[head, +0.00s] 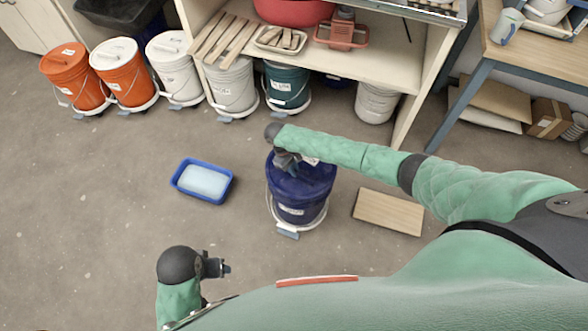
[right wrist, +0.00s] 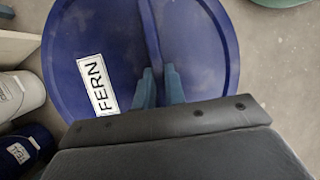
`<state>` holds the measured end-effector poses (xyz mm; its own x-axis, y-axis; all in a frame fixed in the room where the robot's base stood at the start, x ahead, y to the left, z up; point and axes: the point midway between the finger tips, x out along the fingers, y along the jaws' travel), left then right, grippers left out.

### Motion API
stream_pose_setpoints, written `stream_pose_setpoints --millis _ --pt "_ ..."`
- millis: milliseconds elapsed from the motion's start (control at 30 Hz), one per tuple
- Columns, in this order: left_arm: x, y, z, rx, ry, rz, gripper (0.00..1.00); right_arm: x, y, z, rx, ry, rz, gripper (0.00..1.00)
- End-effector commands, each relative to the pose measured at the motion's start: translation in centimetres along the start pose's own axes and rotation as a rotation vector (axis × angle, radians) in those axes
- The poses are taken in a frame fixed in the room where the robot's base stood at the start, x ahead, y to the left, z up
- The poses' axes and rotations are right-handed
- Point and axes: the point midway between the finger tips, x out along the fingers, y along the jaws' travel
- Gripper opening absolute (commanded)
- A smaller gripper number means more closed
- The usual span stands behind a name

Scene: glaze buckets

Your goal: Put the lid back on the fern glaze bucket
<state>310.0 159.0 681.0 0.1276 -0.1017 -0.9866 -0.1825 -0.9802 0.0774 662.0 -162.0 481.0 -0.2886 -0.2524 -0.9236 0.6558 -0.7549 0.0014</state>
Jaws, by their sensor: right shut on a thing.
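A round dark blue lid (right wrist: 105,45) with a white FERN label (right wrist: 97,85) fills much of the right wrist view. A raised ridge crosses it. My right gripper (right wrist: 160,85) is shut on this ridge. In the head view the lid (head: 317,176) covers the top of a dark blue bucket (head: 297,212) on the floor, with my right gripper (head: 285,165) above it. I cannot tell whether the lid rests fully on the rim. My left gripper (head: 226,268) is apart from everything at the lower left; its jaw opening is unclear.
A blue tray (head: 181,187) with a pale block lies left of the bucket, and a wooden board (head: 388,212) lies right of it. Orange (head: 75,78), white (head: 178,70) and teal (head: 286,88) buckets line the back by the shelf (head: 345,62). Floor between is clear.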

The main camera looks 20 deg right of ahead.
Motion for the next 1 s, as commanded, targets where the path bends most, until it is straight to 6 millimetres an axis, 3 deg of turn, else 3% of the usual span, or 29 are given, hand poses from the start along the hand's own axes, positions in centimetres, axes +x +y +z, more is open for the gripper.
stream_pose_setpoints --millis 1000 --pt "-0.22 0.02 -0.03 0.0 0.0 0.0 0.67 0.51 -0.04 -0.28 0.0 0.001 0.0 0.0"
